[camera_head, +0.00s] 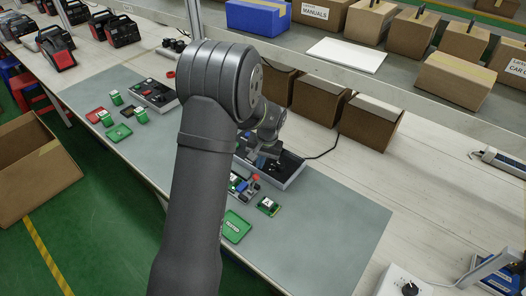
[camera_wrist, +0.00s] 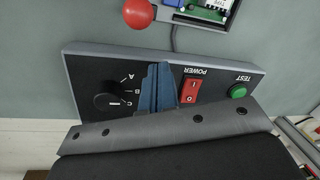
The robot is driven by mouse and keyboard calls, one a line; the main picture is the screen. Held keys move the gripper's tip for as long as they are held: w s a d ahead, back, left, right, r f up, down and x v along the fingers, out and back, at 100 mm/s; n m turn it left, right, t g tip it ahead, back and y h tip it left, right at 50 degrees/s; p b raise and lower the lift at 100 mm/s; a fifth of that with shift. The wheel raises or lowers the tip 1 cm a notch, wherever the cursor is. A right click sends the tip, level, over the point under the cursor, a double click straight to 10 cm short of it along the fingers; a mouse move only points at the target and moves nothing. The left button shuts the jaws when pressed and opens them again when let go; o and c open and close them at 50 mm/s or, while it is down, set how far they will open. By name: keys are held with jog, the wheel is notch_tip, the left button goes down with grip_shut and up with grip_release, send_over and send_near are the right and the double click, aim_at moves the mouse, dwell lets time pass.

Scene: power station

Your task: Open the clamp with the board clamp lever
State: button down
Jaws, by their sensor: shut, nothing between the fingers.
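The board clamp lever ends in a red ball knob (camera_head: 255,177), near the front middle of the grey mat. The knob also shows at the top edge of the wrist view (camera_wrist: 138,13). Next to it is the clamp fixture (camera_head: 240,186) with blue parts; in the wrist view a corner of it shows with a green board (camera_wrist: 209,8). The rest of the lever and clamp is cut off or hidden by my arm. My gripper (camera_wrist: 158,82) is shut and empty, over the control panel, apart from the red knob.
The control panel (camera_wrist: 88,68) has a rotary knob, a red power switch (camera_wrist: 191,90) and a green test button (camera_wrist: 238,91). A small green board (camera_head: 268,205) and green tray (camera_head: 236,227) lie near the fixture. Cardboard boxes (camera_head: 366,123) stand behind. The mat's right part is clear.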

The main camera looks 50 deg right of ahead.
aim_at(253, 184)
jog(key=shift+s+a+r, duration=0.15)
jog(key=shift+s+a, duration=0.15)
jog(key=shift+a, duration=0.25)
jog(key=shift+s+a+r, duration=0.15)
jog(key=shift+s+a, duration=0.15)
jog(key=shift+a, duration=0.3)
jog(key=shift+s+a+r, duration=0.15)
jog(key=shift+s+a, duration=0.15)
jog(key=shift+a, duration=0.25)
jog(key=shift+a+r+h, duration=0.2)
jog(key=shift+h, duration=0.2)
